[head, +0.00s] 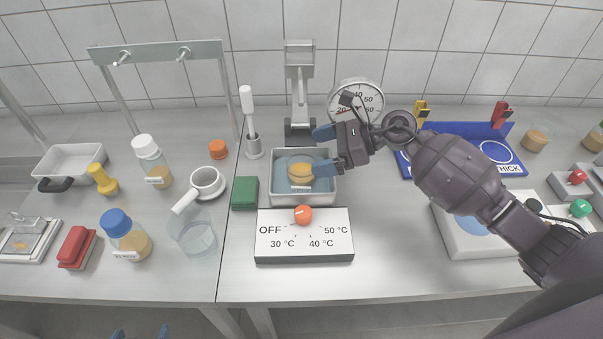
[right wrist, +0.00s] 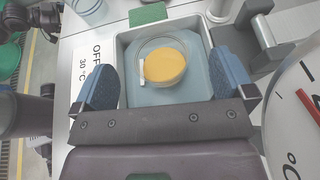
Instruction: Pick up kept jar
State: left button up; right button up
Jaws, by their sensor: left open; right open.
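A low clear jar with yellow-orange contents and a small label (head: 300,172) sits in the water of a grey bath (head: 333,192). In the right wrist view the jar (right wrist: 165,66) lies ahead of the fingers, inside the bath (right wrist: 122,50). The label is too small to read. My right gripper (head: 325,151) is open and empty at the bath's right side, its fingers pointing left toward the jar. In the right wrist view its blue fingers (right wrist: 166,85) are spread wider than the jar. My left gripper (head: 141,332) is open at the bottom edge, only its fingertips showing.
A temperature dial box (head: 304,245) stands in front of the bath, a green block (head: 244,193) left of it. A round gauge (head: 357,98) stands behind. A blue tray (head: 470,150) is at right. Blue-capped (head: 126,235) and white-capped (head: 152,162) bottles stand at left.

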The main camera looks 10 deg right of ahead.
aim_at(302, 160)
jog(key=shift+f+p+x, duration=0.2)
jog(key=shift+x, duration=1.1)
jog(key=shift+f+p+x, duration=0.15)
jog(key=shift+f+x, duration=0.1)
jog(key=shift+x, duration=1.05)
jog(key=shift+s+d, duration=0.15)
jog(key=shift+s, duration=0.05)
jog(key=shift+c, duration=0.2)
jog(key=c, duration=1)
